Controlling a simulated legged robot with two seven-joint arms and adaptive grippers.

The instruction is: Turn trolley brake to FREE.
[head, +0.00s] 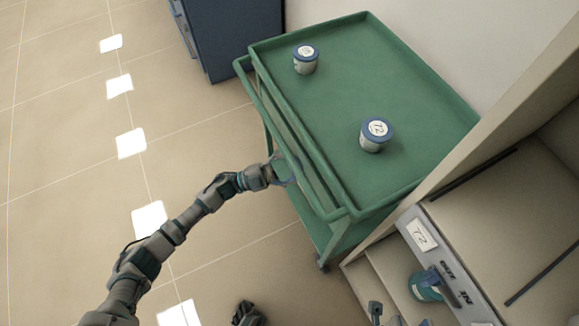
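The green trolley (400,95) stands at the upper middle, its push rail (262,100) along its left side. My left gripper (287,170) is at this rail side, near the rail's lower half. Its thin fingers overlap the green frame, so I cannot tell whether they touch it or how far they are open. No brake lever or FREE marking can be made out. A dark caster (322,265) shows at the trolley's near lower corner.
A beige cabinet (500,165) with a marked panel (449,262) and a teal jar (428,285) is at right. A blue cabinet (235,40) stands behind. Floor at left is clear.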

